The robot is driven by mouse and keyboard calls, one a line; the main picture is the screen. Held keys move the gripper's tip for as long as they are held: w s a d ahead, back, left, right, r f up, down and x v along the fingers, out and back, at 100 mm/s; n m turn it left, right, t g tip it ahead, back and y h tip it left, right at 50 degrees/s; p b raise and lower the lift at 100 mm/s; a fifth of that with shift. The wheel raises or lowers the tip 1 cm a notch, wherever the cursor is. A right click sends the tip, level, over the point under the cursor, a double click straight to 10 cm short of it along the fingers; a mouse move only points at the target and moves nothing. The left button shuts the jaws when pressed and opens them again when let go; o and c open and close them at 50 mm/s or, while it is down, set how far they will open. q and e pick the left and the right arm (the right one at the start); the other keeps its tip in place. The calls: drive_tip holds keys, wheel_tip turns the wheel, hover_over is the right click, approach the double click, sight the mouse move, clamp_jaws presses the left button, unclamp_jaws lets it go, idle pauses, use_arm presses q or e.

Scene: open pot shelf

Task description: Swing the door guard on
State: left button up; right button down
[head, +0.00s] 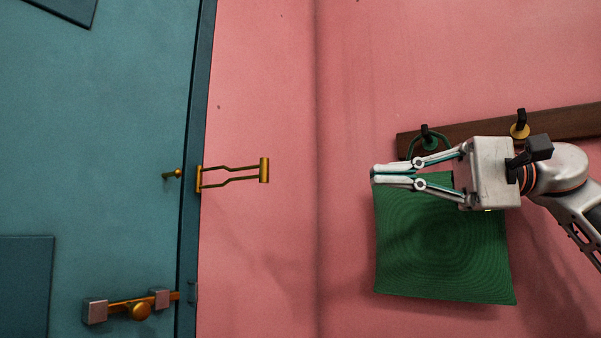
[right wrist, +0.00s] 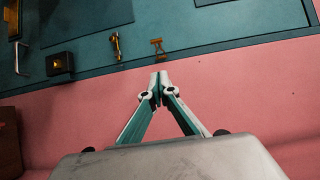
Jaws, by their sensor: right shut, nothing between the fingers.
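The brass door guard (head: 232,174) is a looped bar hinged at the edge of the teal door frame. In the head view it sticks out to the right over the pink wall, away from the door (head: 110,130). A small brass knob (head: 173,174) stands on the door just left of the hinge. A small brass fitting (right wrist: 158,47), which seems to be the guard, shows ahead of the fingertips in the right wrist view. My right gripper (head: 374,175) is shut and empty, to the right of the guard and apart from it, pointing left. My left gripper is out of view.
A brass slide bolt (head: 140,308) sits on the door below the guard. A green bag (head: 440,255) hangs from a wooden hook rail (head: 560,122), behind and below my right gripper. The pink wall between gripper and guard is clear.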

drive_tip(key=s+a, duration=0.2)
drive_tip(key=a, duration=1.1)
drive_tip(key=shift+s+p, duration=0.15)
drive_tip(key=shift+p, duration=0.15)
